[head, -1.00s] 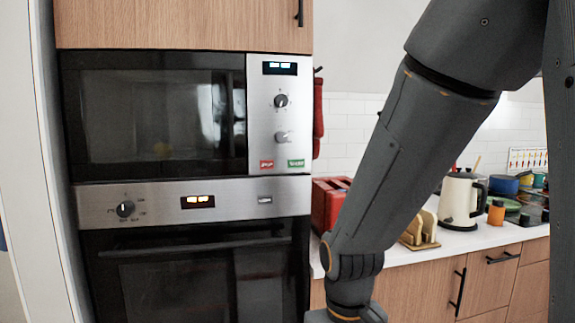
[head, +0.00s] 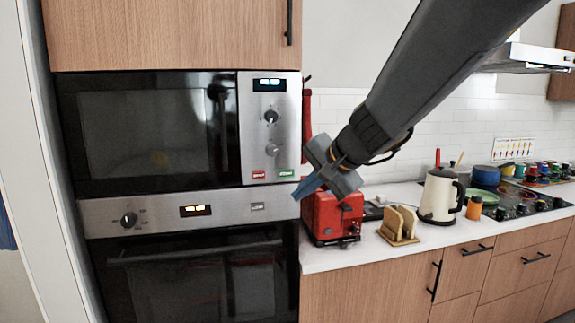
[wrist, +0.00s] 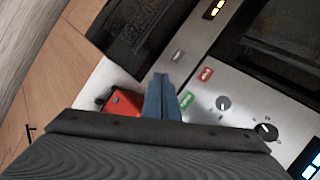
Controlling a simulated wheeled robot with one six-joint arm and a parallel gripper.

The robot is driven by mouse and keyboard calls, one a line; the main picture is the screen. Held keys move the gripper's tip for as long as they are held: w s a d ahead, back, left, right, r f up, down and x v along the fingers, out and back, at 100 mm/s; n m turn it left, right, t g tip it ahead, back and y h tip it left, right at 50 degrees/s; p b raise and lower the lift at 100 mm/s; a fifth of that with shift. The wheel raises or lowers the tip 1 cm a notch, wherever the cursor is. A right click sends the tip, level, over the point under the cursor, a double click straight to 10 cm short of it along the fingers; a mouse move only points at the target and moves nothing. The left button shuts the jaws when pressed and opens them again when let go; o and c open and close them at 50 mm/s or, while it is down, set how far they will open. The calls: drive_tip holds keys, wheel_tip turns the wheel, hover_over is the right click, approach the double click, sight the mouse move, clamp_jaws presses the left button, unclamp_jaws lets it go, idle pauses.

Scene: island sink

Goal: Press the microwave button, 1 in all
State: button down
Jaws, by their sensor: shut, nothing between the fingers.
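The microwave (head: 150,125) is built into the cabinet in the head view, with its door closed. Its steel panel has a display, two knobs, a red button (head: 259,175) and a green button (head: 286,173) at the bottom. The red button (wrist: 205,74) and the green button (wrist: 186,100) also show in the wrist view. My gripper (head: 303,193) is shut and empty, its blue fingers pointing left just below and right of the green button. In the wrist view the fingertips (wrist: 160,80) appear beside the green button; whether they touch the panel I cannot tell.
A wall oven (head: 190,265) sits under the microwave. On the counter to the right stand a red toaster (head: 325,218), a rack with bread (head: 399,225) and a cream kettle (head: 438,195). A red cloth hangs beside the microwave, partly hidden.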

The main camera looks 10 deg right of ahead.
sight(292, 173)
drive_tip(key=shift+w+d+r, duration=0.15)
drive_tip(key=shift+w+r, duration=0.1)
drive_tip(key=shift+r, duration=0.4)
drive_tip(key=shift+w+p, duration=0.65)
drive_tip(key=shift+w, duration=3.75)
drive_tip(key=shift+w, duration=0.1)
drive_tip(key=shift+w, duration=0.35)
